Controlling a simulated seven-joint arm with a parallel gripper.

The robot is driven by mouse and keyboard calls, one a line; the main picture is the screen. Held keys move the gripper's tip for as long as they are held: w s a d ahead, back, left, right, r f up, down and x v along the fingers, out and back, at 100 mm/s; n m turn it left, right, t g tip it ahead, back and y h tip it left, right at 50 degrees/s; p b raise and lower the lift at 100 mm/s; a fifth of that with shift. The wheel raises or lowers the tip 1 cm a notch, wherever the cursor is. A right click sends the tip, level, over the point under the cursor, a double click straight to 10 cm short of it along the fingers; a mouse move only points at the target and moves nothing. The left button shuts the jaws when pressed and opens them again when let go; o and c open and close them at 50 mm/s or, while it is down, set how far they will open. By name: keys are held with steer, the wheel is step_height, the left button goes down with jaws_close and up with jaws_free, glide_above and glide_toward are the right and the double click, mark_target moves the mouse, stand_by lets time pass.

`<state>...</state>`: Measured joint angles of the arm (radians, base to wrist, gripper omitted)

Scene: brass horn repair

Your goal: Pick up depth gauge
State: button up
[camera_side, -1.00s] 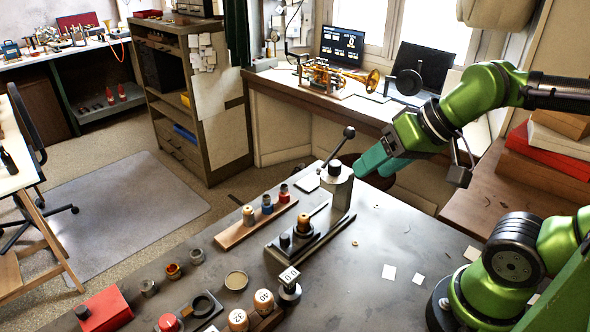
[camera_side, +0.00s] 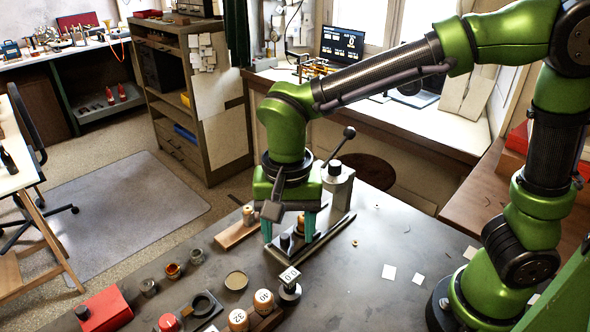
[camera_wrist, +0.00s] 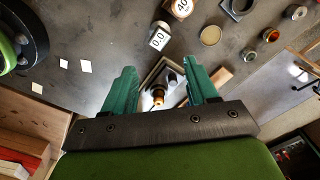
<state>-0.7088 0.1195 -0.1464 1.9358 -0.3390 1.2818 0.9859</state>
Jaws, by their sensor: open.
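The depth gauge (camera_side: 289,283), a small dark round-based device with a white display reading 0.0, stands on the grey bench just in front of the press fixture. It also shows in the wrist view (camera_wrist: 159,39), upper middle, beyond my fingertips. My gripper (camera_side: 288,238) points down over the press fixture (camera_side: 336,225), behind the gauge, with its teal fingers apart. In the wrist view my gripper (camera_wrist: 161,72) is open, and a brass-topped piece (camera_wrist: 158,92) on the fixture shows between the fingers. My gripper is apart from the gauge.
Orange-and-white blocks marked 32 (camera_side: 237,320) and 40 (camera_side: 263,301) stand left of the gauge. The press lever (camera_side: 349,133) rises behind my gripper. A wooden strip (camera_side: 232,236) lies left of it. Bench right of the gauge is mostly clear, with white paper squares (camera_side: 389,271).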

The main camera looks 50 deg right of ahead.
mark_target(290, 286)
step_height(290, 286, down, 16)
steer(key=shift+f, duration=0.15)
stand_by(0.4)
steer(key=c, duration=0.9)
step_height(290, 286, up, 9)
steer(key=shift+f, duration=0.1)
steer(key=w+d+r+m, duration=0.2)
steer(key=d, duration=0.2)
steer(key=w+d+r+m, duration=0.2)
steer(key=w+d, duration=0.1)
steer(key=d, duration=0.1)
steer(key=w+d+r+m, duration=0.1)
steer(key=w+d+r, duration=0.1)
steer(key=d, duration=0.3)
steer(key=shift+w+m, duration=0.4)
steer(key=shift+w, duration=0.3)
